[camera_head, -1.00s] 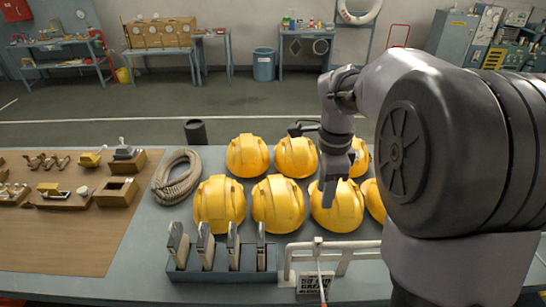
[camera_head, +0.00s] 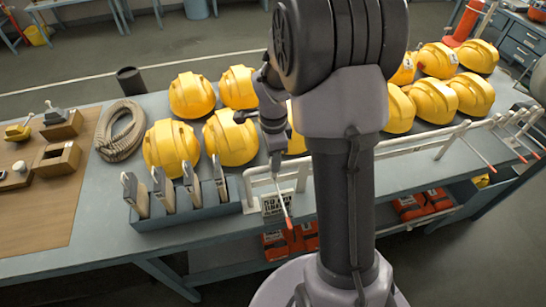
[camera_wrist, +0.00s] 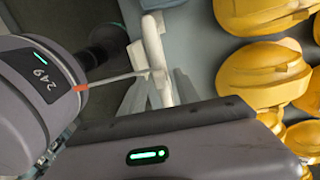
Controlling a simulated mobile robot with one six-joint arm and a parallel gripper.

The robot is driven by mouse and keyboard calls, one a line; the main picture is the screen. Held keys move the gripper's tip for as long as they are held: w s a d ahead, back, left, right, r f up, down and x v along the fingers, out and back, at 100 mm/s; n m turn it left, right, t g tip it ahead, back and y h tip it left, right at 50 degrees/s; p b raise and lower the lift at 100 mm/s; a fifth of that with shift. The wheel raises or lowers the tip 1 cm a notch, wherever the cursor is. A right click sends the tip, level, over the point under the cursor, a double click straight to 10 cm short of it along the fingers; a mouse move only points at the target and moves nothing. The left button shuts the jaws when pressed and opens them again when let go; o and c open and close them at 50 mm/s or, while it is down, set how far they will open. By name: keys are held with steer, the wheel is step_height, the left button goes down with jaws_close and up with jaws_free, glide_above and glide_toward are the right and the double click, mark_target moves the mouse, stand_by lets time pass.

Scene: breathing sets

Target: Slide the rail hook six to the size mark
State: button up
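A white rail (camera_head: 395,158) runs along the bench's front edge. A thin hook with a red tip (camera_head: 289,222) sticks out near its left end, beside a small dark sign (camera_head: 275,204) whose lettering I cannot read fully. Several similar red-tipped hooks (camera_head: 480,157) sit at the rail's right end. I cannot tell which is hook six or where the size mark is. My gripper (camera_head: 275,168) hangs above the rail's left end, apart from the near hook; its finger opening is unclear. The wrist view shows a thin hook (camera_wrist: 112,79) with an orange tip on a white rail post.
Several yellow helmets (camera_head: 232,138) stand behind the rail on the blue-grey bench (camera_head: 95,228). A rack with several upright plates (camera_head: 187,210) stands left of the hook. A coiled rope (camera_head: 121,130) and a dark cup (camera_head: 131,80) lie further left. Orange packs sit on the shelf below.

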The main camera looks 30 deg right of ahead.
jaws_close()
steer(key=shift+r, duration=0.1)
stand_by(1.2)
